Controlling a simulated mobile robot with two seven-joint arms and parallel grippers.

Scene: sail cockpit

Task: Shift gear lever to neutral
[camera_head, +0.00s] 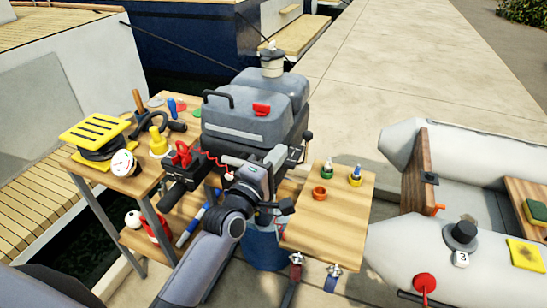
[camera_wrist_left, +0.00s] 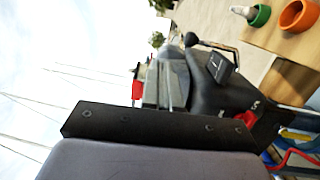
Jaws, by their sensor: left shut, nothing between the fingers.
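The outboard motor (camera_head: 245,120) is grey with a red latch on its cowl. The gear lever, a metal arm with a black ball knob (camera_head: 307,135), stands out from the motor's right side. It also shows in the left wrist view, where the knob (camera_wrist_left: 191,40) is above and right of my fingers. My left gripper (camera_head: 277,158) is shut and empty, in front of the motor, below and left of the knob. It looks apart from the lever. In the wrist view its fingers (camera_wrist_left: 165,82) lie together. My right gripper is not in view.
A wooden board (camera_head: 325,225) at right carries small coloured cups close to my gripper. A grey inflatable boat (camera_head: 405,235) lies further right. The dock behind is clear.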

